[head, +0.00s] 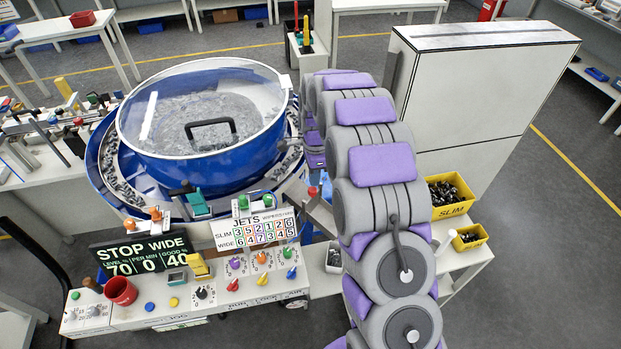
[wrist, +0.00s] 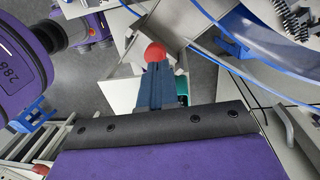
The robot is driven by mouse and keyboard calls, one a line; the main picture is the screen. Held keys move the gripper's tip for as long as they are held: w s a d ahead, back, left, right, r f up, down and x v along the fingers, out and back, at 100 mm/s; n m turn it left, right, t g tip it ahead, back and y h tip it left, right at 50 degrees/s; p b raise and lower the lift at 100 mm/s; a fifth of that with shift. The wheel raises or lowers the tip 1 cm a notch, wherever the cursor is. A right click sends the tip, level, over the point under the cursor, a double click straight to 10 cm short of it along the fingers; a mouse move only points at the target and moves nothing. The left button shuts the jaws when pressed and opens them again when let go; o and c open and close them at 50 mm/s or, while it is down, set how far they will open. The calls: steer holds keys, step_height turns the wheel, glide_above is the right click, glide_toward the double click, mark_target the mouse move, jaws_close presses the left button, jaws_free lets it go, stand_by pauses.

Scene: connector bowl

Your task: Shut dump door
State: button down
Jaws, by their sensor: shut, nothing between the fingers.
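A round red knob (wrist: 155,51) shows in the wrist view, just past the tips of my gripper (wrist: 157,70). My gripper's dark blue fingers are shut together with nothing between them. The tips overlap the knob's lower edge in the picture; I cannot tell whether they touch it. Pale metal panels (wrist: 122,92) surround the knob, but I cannot make out which one is the dump door or whether it stands open. In the head view a small red knob (head: 312,191) shows by a grey chute (head: 321,212) right of the blue bowl (head: 205,160).
A control panel with a red cup (head: 121,291) and several knobs stands in front of the bowl. A yellow SLIM bin (head: 450,196) and a smaller yellow bin (head: 468,238) lie right of my arm. A tall white cabinet (head: 470,100) stands behind them.

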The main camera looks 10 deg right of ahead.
step_height(320, 180, up, 12)
steer(key=w, duration=0.1)
steer(key=s+a+r+n, duration=0.2)
steer(key=s+r+n, duration=0.1)
steer(key=s, duration=0.3)
steer(key=s+f+n+b, duration=0.1)
steer(key=s+n, duration=0.6)
steer(key=s, duration=1.1)
steer(key=s+a+f+n+b, duration=0.1)
steer(key=s+n+b, duration=0.2)
steer(key=s+n, duration=0.5)
steer(key=s, duration=1.1)
steer(key=shift+s+f+g, duration=0.25)
steer(key=shift+g, duration=0.05)
steer(key=shift+d, duration=0.15)
